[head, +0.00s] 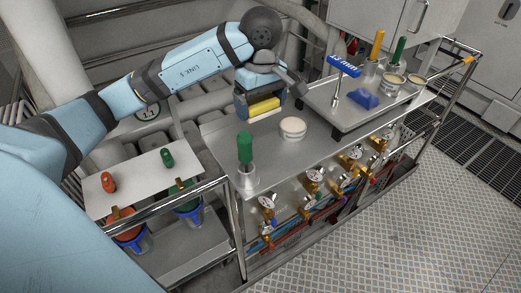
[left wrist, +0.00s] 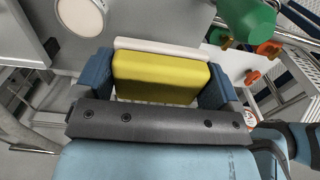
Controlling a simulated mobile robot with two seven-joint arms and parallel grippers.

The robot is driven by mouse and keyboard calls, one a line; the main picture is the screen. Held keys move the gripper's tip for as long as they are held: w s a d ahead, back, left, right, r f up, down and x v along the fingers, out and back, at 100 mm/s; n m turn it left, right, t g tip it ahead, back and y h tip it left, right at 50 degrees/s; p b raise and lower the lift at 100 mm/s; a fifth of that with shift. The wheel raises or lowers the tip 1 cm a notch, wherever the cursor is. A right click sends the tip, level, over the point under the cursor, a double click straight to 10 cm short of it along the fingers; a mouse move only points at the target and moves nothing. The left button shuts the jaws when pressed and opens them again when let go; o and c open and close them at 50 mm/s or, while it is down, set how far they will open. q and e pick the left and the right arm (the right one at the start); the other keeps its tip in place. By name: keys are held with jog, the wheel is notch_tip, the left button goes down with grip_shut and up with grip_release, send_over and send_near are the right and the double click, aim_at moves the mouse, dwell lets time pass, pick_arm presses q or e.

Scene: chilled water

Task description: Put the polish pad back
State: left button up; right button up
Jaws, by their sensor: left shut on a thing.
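The polish pad (head: 264,106) is a yellow block with a thin white layer on its lower face. My left gripper (head: 262,101) is shut on it, with a blue finger on each side. The pad is over the left part of the metal bench top (head: 218,135), behind and left of a round white-topped tin (head: 293,129). I cannot tell whether it touches the bench. In the left wrist view the yellow pad (left wrist: 160,78) fills the space between the fingers, white layer facing away. My right gripper is not in view.
A green-handled tool (head: 245,149) stands in a clear cup at the bench's front left corner. Brass valves (head: 313,178) line the front. A side shelf (head: 136,181) stands left.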

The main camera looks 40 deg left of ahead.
aim_at(261, 156)
pick_arm(q)
notch_tip(261, 156, down, 14)
jog(key=shift+r+p, duration=0.1)
jog(key=shift+p, duration=0.45)
jog(key=shift+f, duration=0.2)
jog(key=shift+f, duration=0.1)
jog(key=shift+f+b, duration=0.1)
jog(key=shift+b, duration=0.25)
jog(key=o, duration=0.7)
jog(key=shift+r+p, duration=0.25)
jog(key=shift+p, duration=0.05)
notch_tip(261, 156, up, 12)
jog(key=shift+f+b, duration=0.15)
jog(key=shift+b, duration=0.55)
